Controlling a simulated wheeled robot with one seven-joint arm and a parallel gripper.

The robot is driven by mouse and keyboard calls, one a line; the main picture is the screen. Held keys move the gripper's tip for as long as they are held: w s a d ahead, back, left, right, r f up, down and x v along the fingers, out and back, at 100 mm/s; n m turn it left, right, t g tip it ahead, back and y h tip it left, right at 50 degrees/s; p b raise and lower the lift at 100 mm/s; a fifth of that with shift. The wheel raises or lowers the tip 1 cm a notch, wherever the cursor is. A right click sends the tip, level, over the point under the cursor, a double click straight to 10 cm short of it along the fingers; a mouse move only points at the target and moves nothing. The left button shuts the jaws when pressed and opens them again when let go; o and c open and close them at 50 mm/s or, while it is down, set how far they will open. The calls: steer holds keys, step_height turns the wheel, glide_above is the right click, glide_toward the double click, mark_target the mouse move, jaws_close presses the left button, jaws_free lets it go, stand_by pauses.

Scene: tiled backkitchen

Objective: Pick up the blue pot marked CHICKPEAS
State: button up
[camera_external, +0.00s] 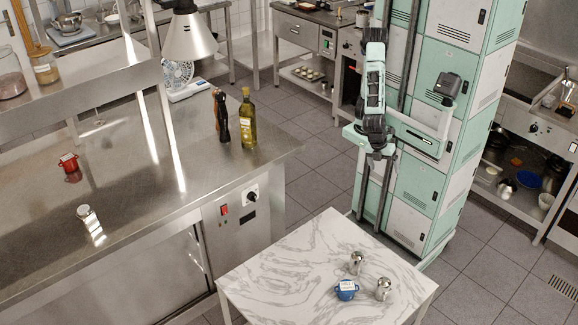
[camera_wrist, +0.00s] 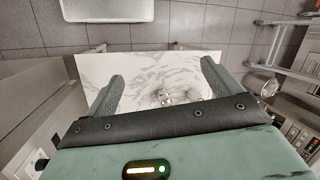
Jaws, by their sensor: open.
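A small blue pot (camera_external: 346,290) with a white label on it stands on a marble-topped table (camera_external: 270,271) in the external view. The writing on the label is too small to read. My gripper (camera_external: 376,156) hangs pointing down, well above and behind the table, apart from the pot. In the wrist view my gripper (camera_wrist: 160,78) has its two fingers wide apart with nothing between them, over the distant table top (camera_wrist: 150,66). I cannot make out the blue pot there; the gripper body may hide it.
Two shiny metal pots, one (camera_external: 356,263) behind and one (camera_external: 383,289) right of the blue pot, stand close to it. The table's left side is bare.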

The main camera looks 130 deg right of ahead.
steer(key=w+a+f+m+g+y+b, duration=0.1)
steer(key=w+a+f+m+y+b, duration=0.5)
steer(key=w+f+b, duration=0.5)
steer(key=w+a+f+m+g+y+b, duration=0.1)
steer(key=w+a+f+m+y+b, duration=0.55)
steer(key=w+f, duration=0.5)
steer(key=w+d+f+m+t+y+b, duration=0.1)
steer(key=w+f+m+b, duration=0.15)
steer(key=w, duration=0.35)
steer(key=w+d+f+m+t+y+b, duration=0.1)
steer(key=w+m+y+b, duration=0.1)
steer(key=w+m+b, duration=0.3)
steer(key=b, duration=0.1)
glide_toward(354, 293)
steer(key=shift+s+a+f+n, duration=0.2)
steer(key=shift+a+f+n, duration=0.15)
steer(key=shift+f, duration=0.15)
steer(key=shift+s+a+r, duration=0.15)
steer(key=shift+a+r, duration=0.1)
steer(key=shift+a, duration=0.55)
steer(key=a, duration=0.1)
steer(key=a+b, duration=0.1)
steer(key=a, duration=0.1)
steer(key=a+b, duration=0.1)
steer(key=a, duration=0.1)
steer(key=shift+s+a, duration=0.15)
steer(key=shift+s, duration=0.2)
steer(key=shift+a+r, duration=0.15)
steer(key=shift+a, duration=0.15)
steer(key=c, duration=1.3)
